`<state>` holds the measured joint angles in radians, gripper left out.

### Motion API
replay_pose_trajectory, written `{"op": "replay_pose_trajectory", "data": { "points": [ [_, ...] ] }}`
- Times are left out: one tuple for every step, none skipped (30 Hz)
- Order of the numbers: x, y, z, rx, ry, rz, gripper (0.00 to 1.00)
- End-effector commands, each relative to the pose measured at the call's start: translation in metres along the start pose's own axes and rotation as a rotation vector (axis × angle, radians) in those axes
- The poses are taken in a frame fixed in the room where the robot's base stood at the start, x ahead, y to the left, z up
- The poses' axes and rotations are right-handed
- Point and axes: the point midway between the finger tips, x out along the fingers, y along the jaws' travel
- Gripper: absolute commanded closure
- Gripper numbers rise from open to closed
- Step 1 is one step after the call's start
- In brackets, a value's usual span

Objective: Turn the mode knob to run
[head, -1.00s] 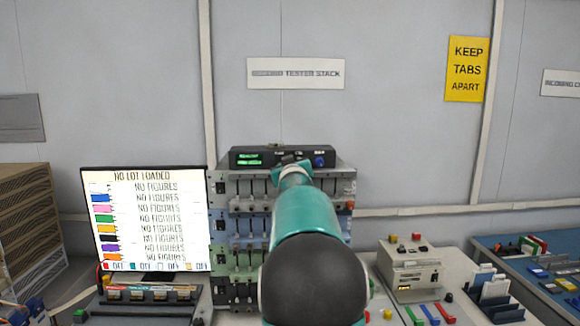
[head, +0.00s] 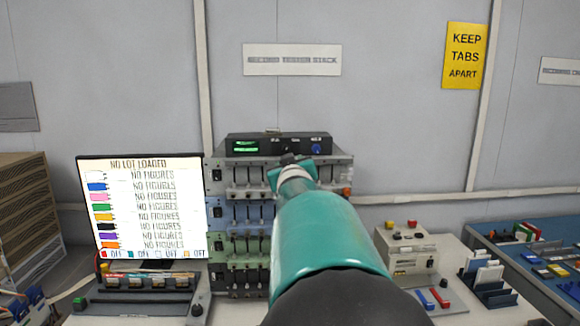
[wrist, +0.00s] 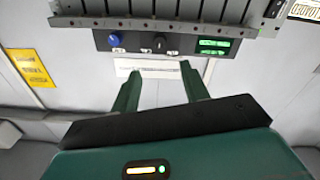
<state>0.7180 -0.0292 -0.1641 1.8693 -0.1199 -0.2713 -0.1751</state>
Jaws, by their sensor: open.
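The black control box (head: 270,146) sits on top of the tester stack, with a green display (head: 245,147) at its left and a blue knob (head: 316,149) at its right. In the wrist view, which is upside down, a black knob (wrist: 159,44) shows between the blue knob (wrist: 115,40) and the green display (wrist: 214,46). The labels are too small to read. My gripper (wrist: 160,84) is open and empty, its fingers apart and pointing toward the panel on either side of the black knob's line. In the head view my gripper (head: 290,160) is just below the box front, partly hidden by my arm.
The tester stack (head: 230,215) has rows of levers below the box. A lit screen (head: 142,208) reading "NO LOT LOADED" stands left. The wall is behind the stack.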

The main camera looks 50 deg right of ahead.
Motion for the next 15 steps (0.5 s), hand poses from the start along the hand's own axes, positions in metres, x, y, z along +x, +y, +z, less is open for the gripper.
{"op": "replay_pose_trajectory", "data": {
  "points": [
    [-0.0047,-0.0003,0.0002,0.001,0.0,-0.001,0.55],
    [-0.0066,-0.0002,0.0,0.002,0.0,0.0,0.55],
    [-0.0084,-0.0001,-0.0001,0.002,0.0,0.0,0.55],
    [-0.0092,-0.0001,0.0001,0.001,0.0,0.0,0.55],
    [-0.0098,-0.0001,0.0004,0.001,0.0,0.0,0.55],
    [-0.0101,-0.0002,0.0006,0.001,-0.001,0.0,0.55],
    [-0.0101,-0.0002,0.0007,0.001,-0.001,0.0,0.55],
    [-0.0101,-0.0001,0.0007,0.001,-0.001,0.0,0.55],
    [-0.01,-0.0001,0.0007,0.001,-0.001,0.0,0.55],
    [-0.0099,-0.0001,0.0007,0.001,-0.001,0.0,0.55],
    [-0.0099,-0.0001,0.0006,0.001,-0.001,0.0,0.55],
    [-0.0098,-0.0001,0.0006,0.001,-0.001,0.0,0.55],
    [-0.0098,-0.0001,0.0005,0.001,0.0,0.0,0.55],
    [-0.0099,-0.0003,0.0004,0.004,0.0,0.0,0.55],
    [-0.0101,-0.0004,0.0002,0.01,0.0,0.0,0.55]
  ]
}}
